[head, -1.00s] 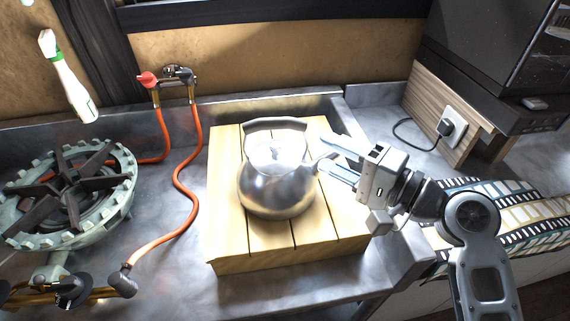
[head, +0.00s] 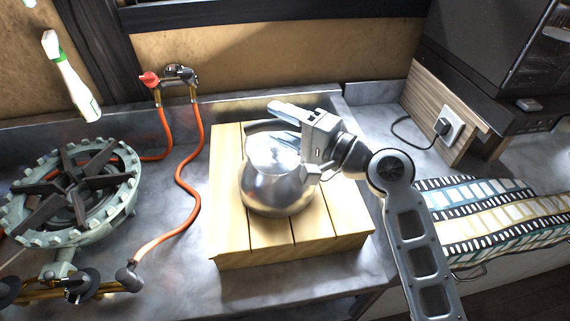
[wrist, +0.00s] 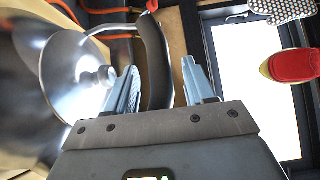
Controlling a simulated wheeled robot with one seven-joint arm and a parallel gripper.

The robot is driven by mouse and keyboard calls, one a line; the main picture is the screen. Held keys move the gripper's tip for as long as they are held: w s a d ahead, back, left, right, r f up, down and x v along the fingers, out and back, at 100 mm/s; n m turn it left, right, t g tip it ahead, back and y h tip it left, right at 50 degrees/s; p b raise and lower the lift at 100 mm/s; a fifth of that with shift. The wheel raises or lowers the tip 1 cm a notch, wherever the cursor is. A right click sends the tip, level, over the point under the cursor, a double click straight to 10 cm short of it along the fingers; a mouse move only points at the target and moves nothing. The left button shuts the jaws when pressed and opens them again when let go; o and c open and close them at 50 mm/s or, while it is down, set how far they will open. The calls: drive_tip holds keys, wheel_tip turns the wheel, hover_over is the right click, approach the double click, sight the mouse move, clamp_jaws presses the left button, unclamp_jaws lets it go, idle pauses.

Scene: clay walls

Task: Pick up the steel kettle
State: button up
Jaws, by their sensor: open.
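The steel kettle (head: 275,187) stands upright on a slatted wooden board (head: 232,240) in the middle of the counter. My gripper (head: 280,117) is at the top of the kettle, by its handle, and covers part of the handle and the spout side. In the wrist view the dark handle (wrist: 156,60) lies between the two open fingers of my gripper (wrist: 160,88). The kettle's lid and knob (wrist: 95,80) show to the left of the fingers. I cannot tell whether a finger touches the handle.
A gas burner (head: 75,190) stands at the left, with an orange hose (head: 183,180) running to a valve on the back wall. A white bottle (head: 70,80) shows at upper left. A film-strip patterned cloth (head: 500,215) and a socket (head: 450,127) are at right.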

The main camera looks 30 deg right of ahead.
drive_tip(key=shift+w+a, duration=0.3)
drive_tip(key=shift+w, duration=0.3)
drive_tip(key=shift+c, duration=0.3)
clamp_jaws()
idle(0.6)
drive_tip(key=shift+r, duration=0.1)
